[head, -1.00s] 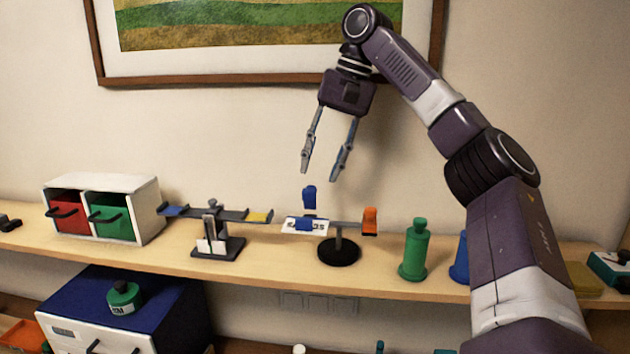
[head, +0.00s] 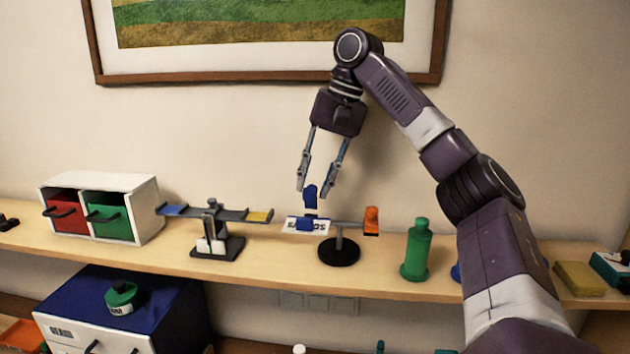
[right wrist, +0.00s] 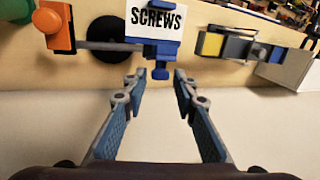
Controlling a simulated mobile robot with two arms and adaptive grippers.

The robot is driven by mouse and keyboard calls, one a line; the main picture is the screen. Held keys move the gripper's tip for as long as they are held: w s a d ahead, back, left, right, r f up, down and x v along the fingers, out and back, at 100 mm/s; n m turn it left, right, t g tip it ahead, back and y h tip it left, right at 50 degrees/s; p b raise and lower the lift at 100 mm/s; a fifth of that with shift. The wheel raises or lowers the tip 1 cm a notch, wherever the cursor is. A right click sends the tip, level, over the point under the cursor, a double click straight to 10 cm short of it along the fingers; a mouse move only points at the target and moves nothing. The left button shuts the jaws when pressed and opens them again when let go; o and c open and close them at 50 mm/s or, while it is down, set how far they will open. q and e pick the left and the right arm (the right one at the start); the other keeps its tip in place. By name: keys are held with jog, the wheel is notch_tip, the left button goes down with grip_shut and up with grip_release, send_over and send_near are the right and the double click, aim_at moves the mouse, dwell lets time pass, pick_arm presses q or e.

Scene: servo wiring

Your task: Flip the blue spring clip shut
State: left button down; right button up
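The blue spring clip (head: 309,196) stands on the left end of a bar on a black round stand (head: 339,251), its upper part raised. A white card marked SCREWS (head: 292,227) is at the clip; the card (right wrist: 153,22) reads clearly in the right wrist view. My right gripper (head: 313,194) points down from above, its open fingers close around the raised blue part in the head view. In the right wrist view the clip (right wrist: 160,60) lies just beyond and between the open fingertips (right wrist: 152,84). I cannot tell whether they touch. My left gripper is not in view.
An orange clip (head: 371,221) sits on the bar's right end. A balance-like stand (head: 214,232) is to the left, a green bottle (head: 416,252) to the right. A white box with red and green drawers (head: 135,215) stands farther left on the shelf (head: 270,272).

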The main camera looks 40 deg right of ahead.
aim_at(312, 189)
jog(key=c, duration=0.5)
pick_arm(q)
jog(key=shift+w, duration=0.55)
pick_arm(e)
grip_shut()
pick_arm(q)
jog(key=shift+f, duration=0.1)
